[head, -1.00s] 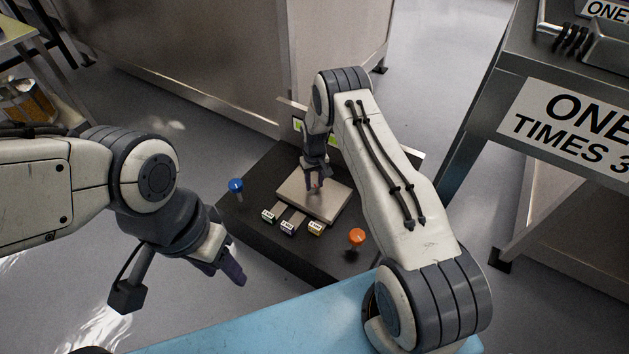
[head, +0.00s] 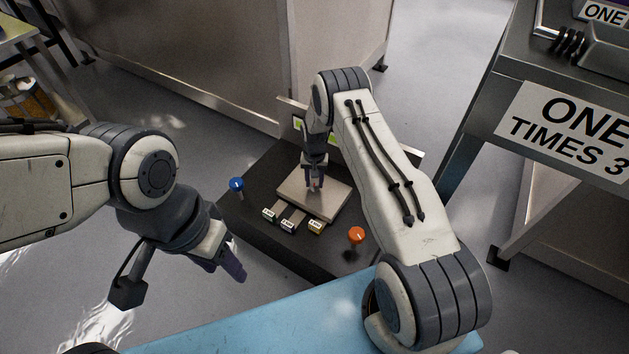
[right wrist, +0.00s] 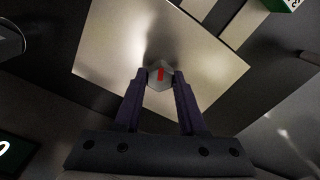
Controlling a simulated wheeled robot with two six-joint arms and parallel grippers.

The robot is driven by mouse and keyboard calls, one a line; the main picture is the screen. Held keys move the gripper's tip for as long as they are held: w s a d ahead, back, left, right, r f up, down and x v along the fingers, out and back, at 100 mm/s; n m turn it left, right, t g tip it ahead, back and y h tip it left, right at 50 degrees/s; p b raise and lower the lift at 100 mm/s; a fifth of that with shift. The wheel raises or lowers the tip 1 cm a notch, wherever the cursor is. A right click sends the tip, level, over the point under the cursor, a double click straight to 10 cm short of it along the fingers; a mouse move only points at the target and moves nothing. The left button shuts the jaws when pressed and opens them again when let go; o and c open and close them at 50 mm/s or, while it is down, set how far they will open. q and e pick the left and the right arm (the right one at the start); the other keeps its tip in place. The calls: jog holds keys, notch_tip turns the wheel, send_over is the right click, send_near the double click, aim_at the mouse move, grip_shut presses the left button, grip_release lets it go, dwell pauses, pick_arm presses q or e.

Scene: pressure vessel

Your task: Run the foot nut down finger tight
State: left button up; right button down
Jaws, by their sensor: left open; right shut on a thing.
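The foot nut (right wrist: 159,74) is a grey hexagonal piece with a red mark on top, seen in the right wrist view. It sits over a pale square plate (right wrist: 110,45), which also shows in the head view (head: 330,205). My right gripper (right wrist: 160,82) is shut on the nut, with one dark finger on each side of it. In the head view my right gripper (head: 314,185) points down at the plate and mostly covers the nut. My left gripper (head: 232,265) is open and empty, off to the left of the dark base. The thread under the nut is hidden.
A dark base (head: 255,225) carries the plate, a blue knob (head: 236,184), an orange knob (head: 356,235) and small labelled blocks (head: 288,226). A light blue surface (head: 270,320) lies in front. A metal bench with a sign (head: 570,125) stands at right.

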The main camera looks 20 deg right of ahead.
aim_at(315, 183)
jog(key=shift+d, duration=0.1)
jog(key=shift+c, duration=2.4)
grip_release()
notch_tip(315, 183, up, 10)
jog(key=p, duration=0.4)
jog(key=shift+r, duration=0.25)
